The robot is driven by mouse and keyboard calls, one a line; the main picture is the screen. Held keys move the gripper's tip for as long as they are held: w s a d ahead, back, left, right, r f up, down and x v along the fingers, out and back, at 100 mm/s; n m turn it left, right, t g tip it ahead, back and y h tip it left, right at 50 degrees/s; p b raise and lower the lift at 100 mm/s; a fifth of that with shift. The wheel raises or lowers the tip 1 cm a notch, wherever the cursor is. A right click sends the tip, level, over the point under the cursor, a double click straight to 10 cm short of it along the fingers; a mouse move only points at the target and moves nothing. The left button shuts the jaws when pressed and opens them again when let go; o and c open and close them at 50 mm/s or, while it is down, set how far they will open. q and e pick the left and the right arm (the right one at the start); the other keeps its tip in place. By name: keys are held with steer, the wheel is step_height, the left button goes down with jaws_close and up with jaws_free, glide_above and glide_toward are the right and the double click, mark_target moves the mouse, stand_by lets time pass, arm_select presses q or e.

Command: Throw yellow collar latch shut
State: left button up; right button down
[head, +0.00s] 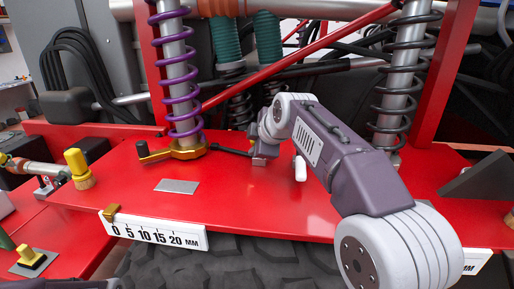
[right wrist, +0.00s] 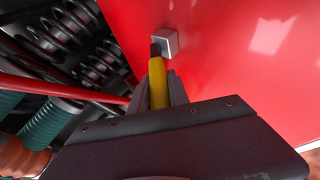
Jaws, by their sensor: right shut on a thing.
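My right gripper (head: 261,150) is low over the red plate, to the right of the gold collar (head: 187,150) at the foot of the purple spring. In the right wrist view, my right gripper (right wrist: 158,88) is shut on a yellow handle (right wrist: 158,80) with a dark tip. The tip is close to a small grey metal block (right wrist: 166,42) on the red plate; I cannot tell whether they touch. The yellow handle is hidden in the head view. A dark rod (head: 230,151) lies between the collar and my gripper. My left gripper is not in view.
A purple spring (head: 178,80) and a black spring (head: 404,80) stand behind. A millimetre scale (head: 155,234) lines the front edge.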

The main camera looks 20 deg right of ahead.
steer(key=shift+a+f, duration=0.1)
steer(key=shift+f, duration=0.1)
steer(key=c, duration=1.2)
jaws_free()
steer(key=shift+c, duration=0.2)
steer(key=shift+w+a, duration=0.2)
steer(key=shift+a, duration=0.1)
steer(key=v, duration=0.9)
steer(key=shift+d+r, duration=0.1)
steer(key=shift+r, duration=0.05)
